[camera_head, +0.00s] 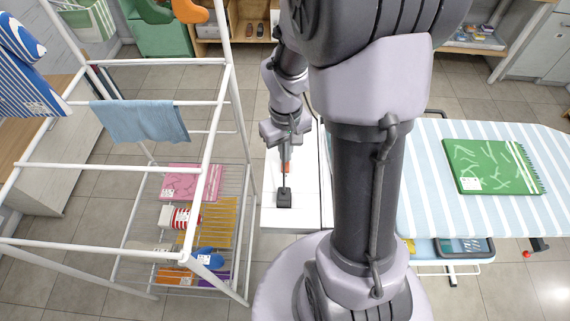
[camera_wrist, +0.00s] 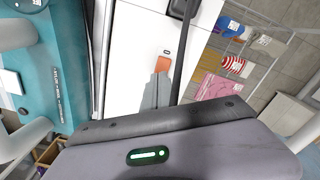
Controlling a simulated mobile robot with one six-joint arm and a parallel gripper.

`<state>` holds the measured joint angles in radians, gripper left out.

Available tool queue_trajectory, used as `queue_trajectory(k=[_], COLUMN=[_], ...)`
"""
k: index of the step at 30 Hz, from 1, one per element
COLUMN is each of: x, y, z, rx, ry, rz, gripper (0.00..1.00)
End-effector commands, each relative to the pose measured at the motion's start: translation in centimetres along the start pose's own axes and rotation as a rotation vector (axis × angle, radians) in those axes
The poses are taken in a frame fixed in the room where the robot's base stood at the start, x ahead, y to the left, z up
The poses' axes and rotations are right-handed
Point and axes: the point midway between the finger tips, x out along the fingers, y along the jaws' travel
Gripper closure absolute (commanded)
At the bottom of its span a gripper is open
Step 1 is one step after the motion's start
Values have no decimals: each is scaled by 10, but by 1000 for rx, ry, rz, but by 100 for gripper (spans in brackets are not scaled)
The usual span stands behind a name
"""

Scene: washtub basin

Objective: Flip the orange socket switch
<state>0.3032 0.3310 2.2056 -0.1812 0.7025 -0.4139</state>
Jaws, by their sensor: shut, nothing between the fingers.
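The orange socket switch (camera_wrist: 163,63) shows in the wrist view just past my fingertips, on a white surface. My fingers cover its near edge. It also shows as a small orange patch in the head view (camera_head: 285,168), right below my gripper. In the head view my gripper (camera_head: 286,156) hangs over the white top (camera_head: 302,212).
A white drying rack (camera_head: 230,110) with a blue cloth (camera_head: 140,121) stands close on the left. A striped ironing board (camera_head: 420,165) with a green towel (camera_head: 492,166) stands on the right. My own arm hides much of the middle. The white top's front is clear.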

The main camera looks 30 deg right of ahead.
Motion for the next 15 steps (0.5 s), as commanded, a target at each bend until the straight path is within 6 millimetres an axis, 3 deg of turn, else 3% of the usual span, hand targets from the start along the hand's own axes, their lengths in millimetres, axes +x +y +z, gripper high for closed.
queue_trajectory(k=[15], x=[8], y=[0], z=[0], rx=[0], ry=[0], rz=[0], gripper=[100])
